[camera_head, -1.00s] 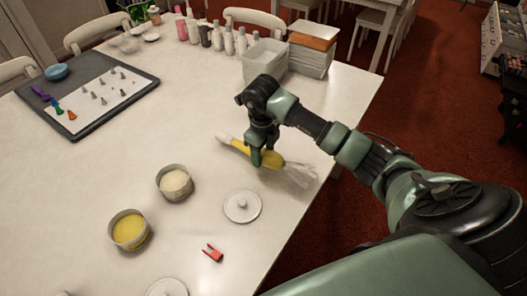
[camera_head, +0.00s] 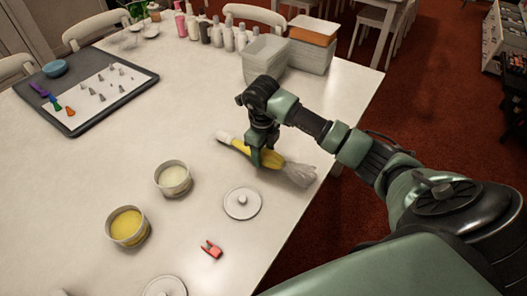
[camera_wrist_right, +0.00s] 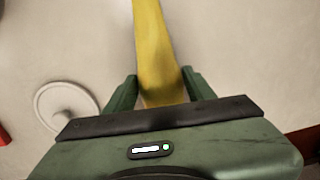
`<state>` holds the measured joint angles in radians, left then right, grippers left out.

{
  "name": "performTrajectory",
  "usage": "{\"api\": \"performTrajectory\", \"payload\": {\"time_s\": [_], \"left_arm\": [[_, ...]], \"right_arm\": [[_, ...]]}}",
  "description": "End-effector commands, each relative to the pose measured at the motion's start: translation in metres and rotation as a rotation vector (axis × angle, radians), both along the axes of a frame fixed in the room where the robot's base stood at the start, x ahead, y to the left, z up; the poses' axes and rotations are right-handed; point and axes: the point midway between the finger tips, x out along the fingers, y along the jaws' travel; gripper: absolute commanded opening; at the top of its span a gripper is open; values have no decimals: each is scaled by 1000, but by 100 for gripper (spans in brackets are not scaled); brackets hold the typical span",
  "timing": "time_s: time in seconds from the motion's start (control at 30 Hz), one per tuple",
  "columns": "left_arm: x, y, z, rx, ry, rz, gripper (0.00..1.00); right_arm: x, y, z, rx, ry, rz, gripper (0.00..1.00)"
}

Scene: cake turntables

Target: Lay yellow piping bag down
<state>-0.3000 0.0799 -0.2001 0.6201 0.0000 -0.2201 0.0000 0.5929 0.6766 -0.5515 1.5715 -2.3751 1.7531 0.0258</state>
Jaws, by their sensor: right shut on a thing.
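The yellow piping bag (camera_head: 238,145) lies along the white table (camera_head: 120,170) near its right edge. Its pale tip points to the upper left and its clear, crumpled end to the lower right. My right gripper (camera_head: 263,160) is above the bag with its fingers on either side of the yellow part, shut on it. In the right wrist view the yellow bag (camera_wrist_right: 157,50) runs up from between the two green fingers (camera_wrist_right: 158,92). Whether the whole bag touches the table is hard to tell. My left gripper is not in view.
A white lid (camera_head: 242,203) and a red clip (camera_head: 211,249) lie in front of the bag. Bowls of white (camera_head: 173,180) and yellow (camera_head: 127,227) filling stand to the left. Stacked containers (camera_head: 264,58) and several bottles stand behind. The table middle is clear.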

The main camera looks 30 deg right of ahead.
Motion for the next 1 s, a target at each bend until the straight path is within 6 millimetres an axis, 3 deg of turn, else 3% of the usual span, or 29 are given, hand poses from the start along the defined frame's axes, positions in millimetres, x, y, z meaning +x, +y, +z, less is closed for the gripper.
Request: {"api": "performTrajectory", "payload": {"time_s": [0.27, 0.3, 0.37, 0.73, 1.0], "left_arm": [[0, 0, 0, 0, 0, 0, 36], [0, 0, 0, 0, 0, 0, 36], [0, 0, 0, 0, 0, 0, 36], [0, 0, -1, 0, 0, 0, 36], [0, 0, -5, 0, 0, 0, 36]], "right_arm": [[1, 0, 0, 0, -1, -1, 40], [1, 0, 0, 0, -1, -1, 65], [0, 0, 0, 0, -1, -1, 80], [0, 0, 3, -1, 0, 0, 80], [-1, 2, 45, -2, -5, 0, 80]]}}
